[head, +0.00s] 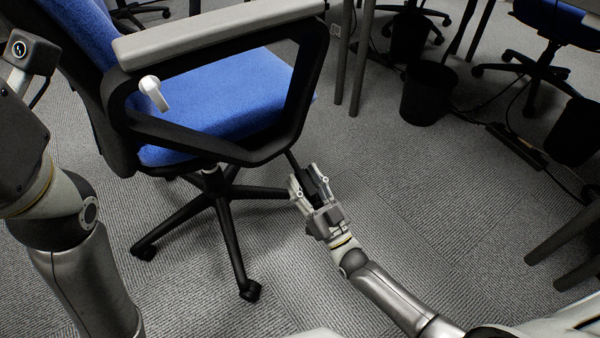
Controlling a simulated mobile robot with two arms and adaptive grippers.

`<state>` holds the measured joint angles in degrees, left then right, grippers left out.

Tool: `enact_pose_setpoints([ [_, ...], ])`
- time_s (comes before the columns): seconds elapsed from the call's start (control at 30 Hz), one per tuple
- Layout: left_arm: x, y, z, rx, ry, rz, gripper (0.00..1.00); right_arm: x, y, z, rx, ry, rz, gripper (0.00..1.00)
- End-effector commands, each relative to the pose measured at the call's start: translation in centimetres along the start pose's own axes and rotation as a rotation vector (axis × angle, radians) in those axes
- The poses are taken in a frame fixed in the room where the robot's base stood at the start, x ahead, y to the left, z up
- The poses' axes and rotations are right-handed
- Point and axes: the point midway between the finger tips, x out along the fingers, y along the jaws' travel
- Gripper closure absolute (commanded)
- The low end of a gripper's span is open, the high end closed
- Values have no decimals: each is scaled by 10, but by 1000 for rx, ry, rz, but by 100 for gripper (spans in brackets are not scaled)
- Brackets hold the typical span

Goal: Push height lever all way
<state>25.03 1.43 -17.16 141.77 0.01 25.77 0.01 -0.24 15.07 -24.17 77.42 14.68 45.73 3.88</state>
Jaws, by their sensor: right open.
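A blue office chair (225,105) with a black frame and a grey armrest pad (220,28) stands at the left and centre. My right gripper (308,174) is open beside the seat's lower right side, near the rod's lower end. I cannot tell whether it touches the rod.
The chair's star base (222,205) with castors spreads below the seat. Black bins (428,92), table legs (362,60) and another blue chair (555,25) stand at the back and right. Cables and a power strip (515,145) lie at the right. Carpet right of my gripper is clear.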

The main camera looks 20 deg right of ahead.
Motion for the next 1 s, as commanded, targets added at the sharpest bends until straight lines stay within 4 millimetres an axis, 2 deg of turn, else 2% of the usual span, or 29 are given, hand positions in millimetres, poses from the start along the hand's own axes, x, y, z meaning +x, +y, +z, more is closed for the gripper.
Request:
enact_pose_setpoints([
  [0.03,0,0,0,0,1,0,60,-12,0,1,0,-5,0,57],
  [0.2,0,0,0,0,1,1,60,-50,0,1,0,-5,0,57],
  [0.43,0,0,0,0,2,1,60,-88,0,0,0,-2,0,57],
  [0.63,0,0,-1,0,2,1,60,-99,0,0,0,1,-1,57],
  [1.0,0,0,-1,0,2,1,60,-99,0,0,0,1,0,57],
])
